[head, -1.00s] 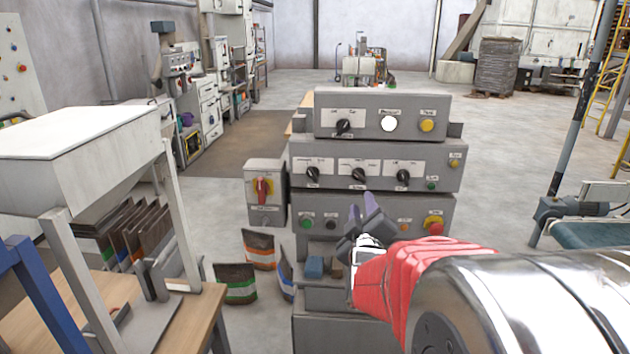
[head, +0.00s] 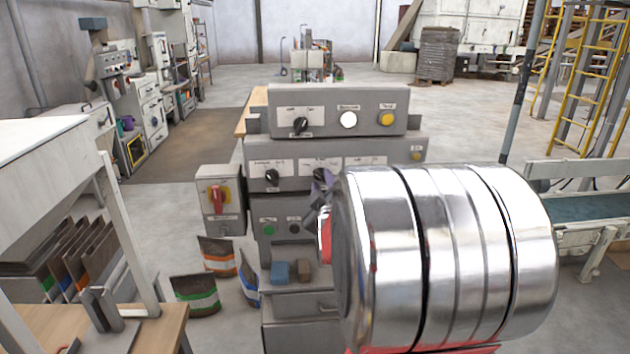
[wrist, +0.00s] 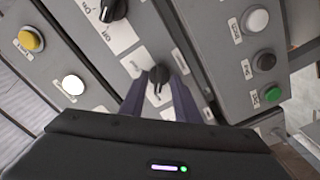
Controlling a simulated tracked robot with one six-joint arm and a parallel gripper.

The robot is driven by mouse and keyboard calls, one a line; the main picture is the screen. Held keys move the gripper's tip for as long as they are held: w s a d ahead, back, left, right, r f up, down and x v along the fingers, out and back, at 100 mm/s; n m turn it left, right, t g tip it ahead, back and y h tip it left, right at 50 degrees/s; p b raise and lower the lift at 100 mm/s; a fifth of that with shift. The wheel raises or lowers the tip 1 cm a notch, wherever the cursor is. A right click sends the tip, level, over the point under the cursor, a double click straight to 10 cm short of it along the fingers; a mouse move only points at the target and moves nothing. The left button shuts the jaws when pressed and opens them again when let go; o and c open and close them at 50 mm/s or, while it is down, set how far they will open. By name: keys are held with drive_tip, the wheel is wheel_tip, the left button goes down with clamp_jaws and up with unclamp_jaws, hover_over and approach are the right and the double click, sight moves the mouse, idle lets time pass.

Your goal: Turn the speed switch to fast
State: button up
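A black knob (wrist: 158,76) on a white label strip shows between my gripper's fingers in the wrist view. My gripper (wrist: 159,84) is open, one purple finger on either side of it, with slight gaps showing. This knob seems to be the middle one of the middle panel row. The label is too small to read, so I cannot confirm it is the speed switch. The knob's pale mark points down in the wrist picture. In the head view my gripper (head: 321,182) is at the middle panel and hides the knob there.
Other knobs are close by: one on the left of the row (head: 271,178), one on the top panel (head: 300,125), and one labelled On/Off (wrist: 113,10). A red-and-yellow switch box (head: 220,200) stands left of the panels. Blue and brown blocks (head: 279,271) lie below.

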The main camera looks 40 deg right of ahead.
drive_tip(key=shift+w+d, duration=0.25)
drive_tip(key=shift+w, duration=0.05)
drive_tip(key=shift+a, duration=0.1)
drive_tip(key=shift+c, duration=0.2)
clamp_jaws()
